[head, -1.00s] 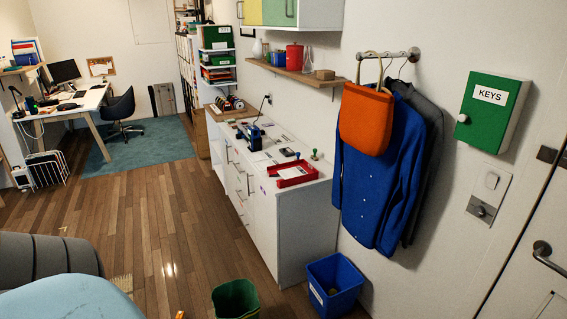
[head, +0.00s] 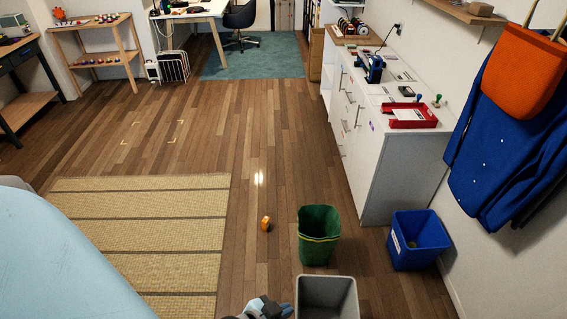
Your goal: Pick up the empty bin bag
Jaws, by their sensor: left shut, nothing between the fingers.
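A green bin (head: 318,249) stands on the wood floor at lower centre, with a yellow line around its body. A grey bin (head: 327,283) stands just in front of it, cut off by the bottom edge. A blue bin (head: 417,255) with a white label stands to the right, with something small and yellowish inside. I cannot make out for certain a separate empty bin bag. My left gripper (head: 270,306) shows at the bottom edge, left of the grey bin, shut and empty. My right gripper is out of view.
A small orange object (head: 266,224) lies on the floor left of the green bin. A woven mat (head: 140,226) covers the floor at left. A white cabinet (head: 383,175) stands behind the bins. A blue coat (head: 510,140) hangs at right.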

